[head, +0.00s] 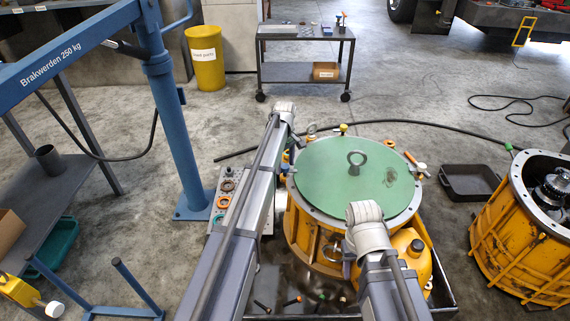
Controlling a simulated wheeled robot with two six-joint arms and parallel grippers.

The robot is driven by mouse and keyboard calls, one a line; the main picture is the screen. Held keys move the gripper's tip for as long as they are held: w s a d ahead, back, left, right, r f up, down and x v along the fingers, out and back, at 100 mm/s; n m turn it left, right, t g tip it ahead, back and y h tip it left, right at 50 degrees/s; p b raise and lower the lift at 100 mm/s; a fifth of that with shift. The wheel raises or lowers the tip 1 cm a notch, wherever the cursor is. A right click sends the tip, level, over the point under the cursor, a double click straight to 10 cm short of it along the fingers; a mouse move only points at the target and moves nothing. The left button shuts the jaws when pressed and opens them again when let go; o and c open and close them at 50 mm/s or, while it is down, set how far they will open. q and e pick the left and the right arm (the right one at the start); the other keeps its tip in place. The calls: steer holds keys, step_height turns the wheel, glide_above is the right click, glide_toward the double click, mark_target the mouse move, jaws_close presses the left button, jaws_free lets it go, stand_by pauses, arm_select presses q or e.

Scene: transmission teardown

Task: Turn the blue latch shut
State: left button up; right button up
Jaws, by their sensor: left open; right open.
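I cannot clearly make out a blue latch. A yellow transmission housing (298,222) with a round green cover (335,177) stands upright at the centre. A dark lifting eye (357,158) sits on the cover. My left arm reaches up from the bottom to the cover's left edge, and my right arm ends over its front edge. Both arms hide parts of the housing's rim and front.
A second yellow housing (519,254), open on top, stands at the right beside a black tray (469,180). A blue crane post (176,135) stands at the left. A grey cart (305,75) and a yellow bin (207,68) stand behind. A black hose lies across the floor.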

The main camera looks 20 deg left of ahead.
mark_target(286, 167)
arm_select(q)
steer(key=shift+r+p, duration=3.9)
steer(key=shift+r, duration=0.05)
steer(key=shift+f, duration=0.1)
steer(key=shift+s+d, duration=0.15)
steer(key=shift+s, duration=0.05)
steer(key=s+d+m, duration=0.5)
steer(key=s+d, duration=0.1)
steer(key=s, duration=0.6)
steer(key=s+d+m+y, duration=0.1)
steer(key=s+d+m, duration=0.4)
steer(key=s, duration=0.6)
steer(key=s+d+m, duration=0.6)
steer(key=s, duration=0.6)
step_height(286, 167, up, 30)
steer(key=p, duration=2.9)
steer(key=shift+s+p, duration=0.25)
steer(key=shift+p, duration=0.05)
